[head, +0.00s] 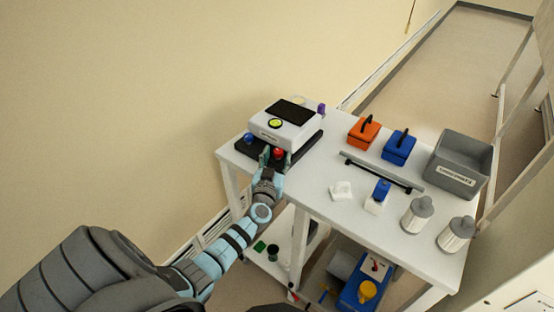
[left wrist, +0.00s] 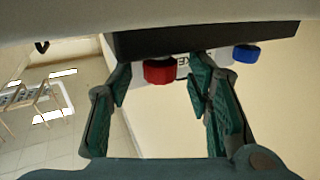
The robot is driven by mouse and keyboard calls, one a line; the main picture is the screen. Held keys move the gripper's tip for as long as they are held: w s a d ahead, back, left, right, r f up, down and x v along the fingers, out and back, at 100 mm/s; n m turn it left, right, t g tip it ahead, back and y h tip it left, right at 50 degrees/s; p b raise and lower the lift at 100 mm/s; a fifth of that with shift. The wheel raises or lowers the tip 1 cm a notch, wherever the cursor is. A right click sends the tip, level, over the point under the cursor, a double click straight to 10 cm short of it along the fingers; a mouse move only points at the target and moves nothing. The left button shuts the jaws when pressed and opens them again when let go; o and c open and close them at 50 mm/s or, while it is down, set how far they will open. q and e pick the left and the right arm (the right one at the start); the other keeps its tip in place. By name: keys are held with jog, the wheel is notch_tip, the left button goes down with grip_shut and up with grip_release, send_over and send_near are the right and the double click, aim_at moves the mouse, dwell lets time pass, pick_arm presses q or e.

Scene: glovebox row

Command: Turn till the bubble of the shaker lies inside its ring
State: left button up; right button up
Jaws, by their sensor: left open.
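The shaker (head: 281,131) is a white box with a black top pad on a dark base, at the back left of the white table. A round yellow-green bubble level (head: 275,123) sits on its top; the bubble's place in the ring is too small to tell. A blue knob (head: 249,138) and a red knob (head: 278,153) show low on the shaker. My left gripper (head: 273,163) is at the red knob, open. In the left wrist view, the red knob (left wrist: 159,71) shows between the open fingers (left wrist: 160,82), with the blue knob (left wrist: 245,54) beyond the right finger. My right gripper is not in view.
An orange box (head: 363,133), a blue box (head: 399,147) and a grey bin (head: 459,164) stand to the right. A lower shelf holds more items.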

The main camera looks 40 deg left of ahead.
pick_arm(q)
jog(key=shift+w+a, duration=0.2)
jog(key=shift+w, duration=0.25)
jog(key=shift+r, duration=0.1)
jog(key=shift+c, duration=0.6)
grip_shut()
